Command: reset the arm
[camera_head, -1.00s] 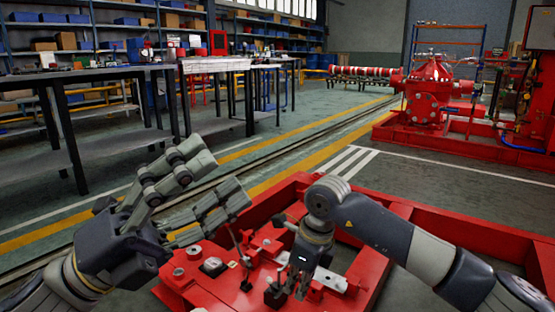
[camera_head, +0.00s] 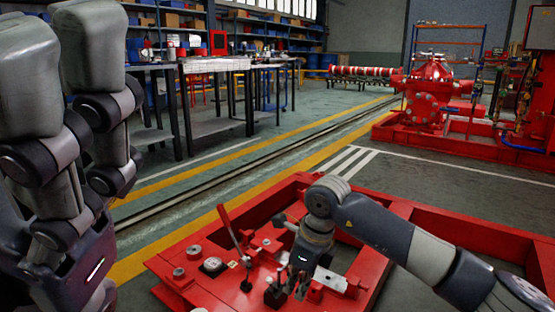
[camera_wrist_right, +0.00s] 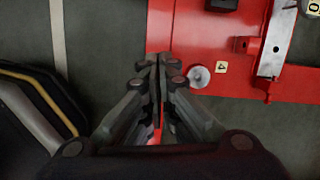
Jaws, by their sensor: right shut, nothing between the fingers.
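My left gripper (camera_head: 62,75) fills the left edge of the head view, close to the camera. Its two grey fingers point up and stand apart, with nothing between them. My right gripper (camera_head: 300,285) points down over the red machine base (camera_head: 190,245), near a black fitting and a light metal plate. In the right wrist view, its fingers (camera_wrist_right: 158,68) meet and hold nothing. They are above the edge of the red surface, beside a round pale knob (camera_wrist_right: 198,76).
A lever with a red handle (camera_head: 225,226) rises from the red base between my arms. Dark worktables (camera_head: 210,120) and blue shelving stand at the back left. A red pump (camera_head: 430,90) stands at the back right. The grey floor between is clear.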

